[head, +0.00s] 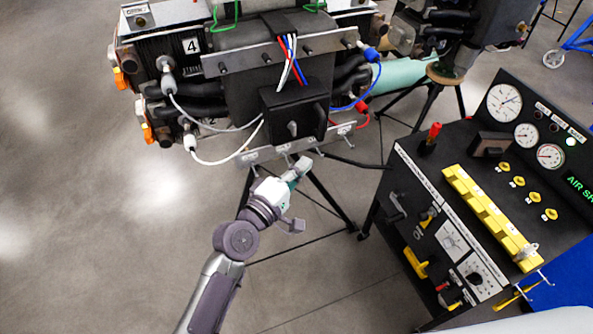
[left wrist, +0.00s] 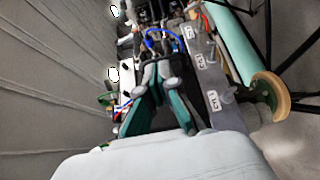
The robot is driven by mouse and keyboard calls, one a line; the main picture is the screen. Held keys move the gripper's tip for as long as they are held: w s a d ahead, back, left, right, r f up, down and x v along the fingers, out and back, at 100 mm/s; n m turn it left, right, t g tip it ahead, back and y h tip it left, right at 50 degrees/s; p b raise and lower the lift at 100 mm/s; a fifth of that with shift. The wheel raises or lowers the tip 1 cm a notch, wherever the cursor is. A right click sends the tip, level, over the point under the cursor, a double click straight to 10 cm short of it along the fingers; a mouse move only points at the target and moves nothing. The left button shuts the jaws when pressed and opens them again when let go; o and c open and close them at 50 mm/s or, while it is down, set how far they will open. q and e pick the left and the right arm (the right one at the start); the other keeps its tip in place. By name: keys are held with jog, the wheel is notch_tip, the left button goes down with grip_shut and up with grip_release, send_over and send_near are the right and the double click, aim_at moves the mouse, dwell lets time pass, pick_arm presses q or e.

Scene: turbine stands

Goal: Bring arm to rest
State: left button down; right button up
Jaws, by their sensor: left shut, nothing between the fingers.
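My left arm reaches up from the bottom of the head view. Its gripper (head: 300,168) is shut and empty, just below the lower front edge of the engine on the turbine stand (head: 260,60). In the left wrist view the closed fingers (left wrist: 158,78) point toward the engine's parts and a blue cable (left wrist: 163,38). I cannot tell whether the fingertips touch the stand's bracket or are apart from it. My right gripper is not in view.
A control console (head: 470,200) with gauges and a yellow switch row stands at the right. Black stand legs (head: 325,205) run down behind my gripper. White cables (head: 225,160) hang at the engine's left. The floor (head: 90,240) at the left is clear.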

pick_arm(q)
jog(key=s+a+f+m+g+y+b, duration=0.1)
jog(key=s+a+f+m+g+y, duration=0.25)
jog(key=f, duration=1.05)
jog(key=s+a+f+g+y+b, duration=0.15)
jog(key=s+a+f, duration=0.4)
jog(key=f, duration=0.75)
jog(key=s+a+f+m+g+y, duration=0.15)
jog(key=s+a+f+y, duration=0.35)
jog(key=f, duration=0.9)
jog(key=s+a+f+m+g, duration=0.2)
jog(key=s+a+f, duration=0.3)
jog(key=s, duration=0.5)
jog(key=s+a+f+m+g+y+b, duration=0.1)
jog(key=s+a+f+m+g, duration=0.1)
jog(key=s+a+f, duration=0.3)
jog(key=s+a+f+m+g, duration=0.2)
jog(key=s+a+f, duration=0.3)
jog(key=s, duration=0.9)
notch_tip(320, 180, down, 3)
jog(key=shift+s+r+m+y+b, duration=0.1)
jog(key=shift+s+m+y+b, duration=0.25)
jog(key=shift+m, duration=0.35)
jog(key=shift+w, duration=0.1)
